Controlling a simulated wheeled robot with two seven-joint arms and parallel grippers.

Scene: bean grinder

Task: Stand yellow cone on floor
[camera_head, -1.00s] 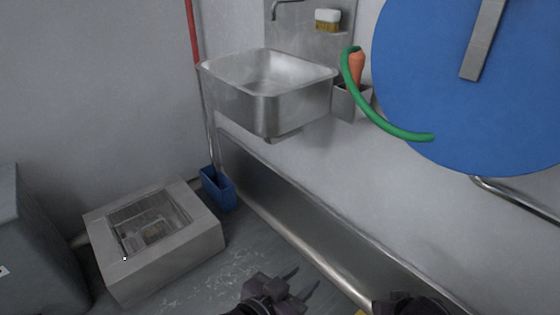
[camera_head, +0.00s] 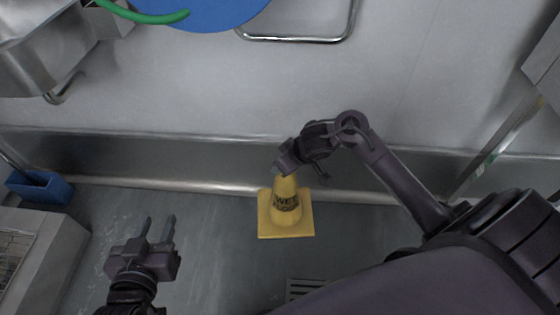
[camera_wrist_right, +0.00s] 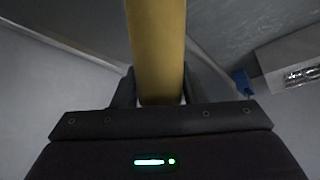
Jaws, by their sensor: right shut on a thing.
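The yellow cone (camera_head: 286,212) with dark "WET FLOOR" lettering shows in the middle of the head view, upright, with its square base low by the floor. I cannot tell whether the base touches the floor. My right gripper (camera_head: 283,170) is shut on the cone's top. In the right wrist view the yellow cone (camera_wrist_right: 156,50) runs between the two dark fingers (camera_wrist_right: 158,92). My left gripper (camera_head: 160,229) is open and empty, to the left of the cone above the floor, with its two fingers apart.
A steel skirting (camera_head: 160,160) and a pipe rail run along the wall behind the cone. A floor drain grate (camera_head: 300,288) lies in front of it. A blue bin (camera_head: 40,187) and a grey box (camera_head: 40,245) stand at the left. Bare floor (camera_head: 215,240) lies between.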

